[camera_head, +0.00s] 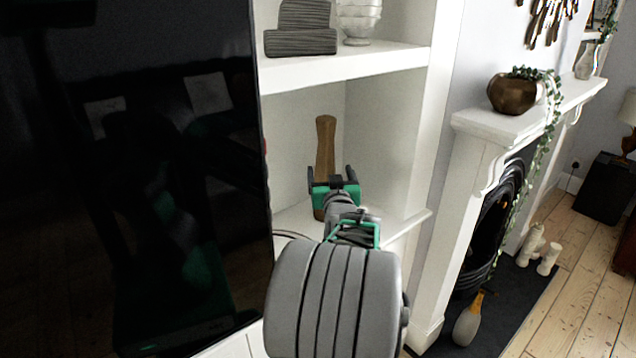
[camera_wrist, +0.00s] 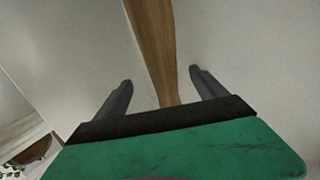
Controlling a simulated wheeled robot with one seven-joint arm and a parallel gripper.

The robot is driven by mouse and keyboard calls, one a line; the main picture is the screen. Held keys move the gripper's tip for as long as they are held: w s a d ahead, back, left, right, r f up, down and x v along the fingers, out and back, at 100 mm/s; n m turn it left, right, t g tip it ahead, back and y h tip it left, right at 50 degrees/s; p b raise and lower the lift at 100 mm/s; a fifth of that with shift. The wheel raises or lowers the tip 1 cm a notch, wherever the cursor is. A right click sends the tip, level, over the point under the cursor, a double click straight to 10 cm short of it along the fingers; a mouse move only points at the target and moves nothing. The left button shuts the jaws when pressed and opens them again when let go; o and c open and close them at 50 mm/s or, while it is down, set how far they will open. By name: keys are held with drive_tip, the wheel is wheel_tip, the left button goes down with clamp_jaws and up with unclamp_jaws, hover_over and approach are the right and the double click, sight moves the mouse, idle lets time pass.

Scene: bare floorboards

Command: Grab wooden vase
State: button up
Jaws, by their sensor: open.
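The wooden vase (camera_head: 325,148) is tall, slim and brown, flaring at its top. It stands upright on the lower white shelf of the alcove in the head view. My gripper (camera_head: 334,177) is in front of the vase and hides part of its lower body. In the wrist view the vase's wood (camera_wrist: 153,45) runs down between the two dark fingers of my gripper (camera_wrist: 158,82). The fingers are open, one on each side, with gaps to the wood. I cannot tell how deep the vase sits between them.
A black screen (camera_head: 130,180) stands close on the left. The upper shelf (camera_head: 345,68) holds grey stacked blocks (camera_head: 300,42) and a white bowl (camera_head: 358,20). On the right is a white mantel (camera_head: 500,125) with a bronze pot (camera_head: 513,93). Wooden floor (camera_head: 580,290) lies at the lower right.

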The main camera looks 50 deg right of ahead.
sight(325, 160)
drive_tip(key=p+x, duration=0.2)
drive_tip(key=x, duration=0.5)
drive_tip(key=shift+w, duration=0.3)
drive_tip(key=shift+a, duration=0.1)
clamp_jaws()
drive_tip(key=shift+r, duration=0.15)
idle(0.4)
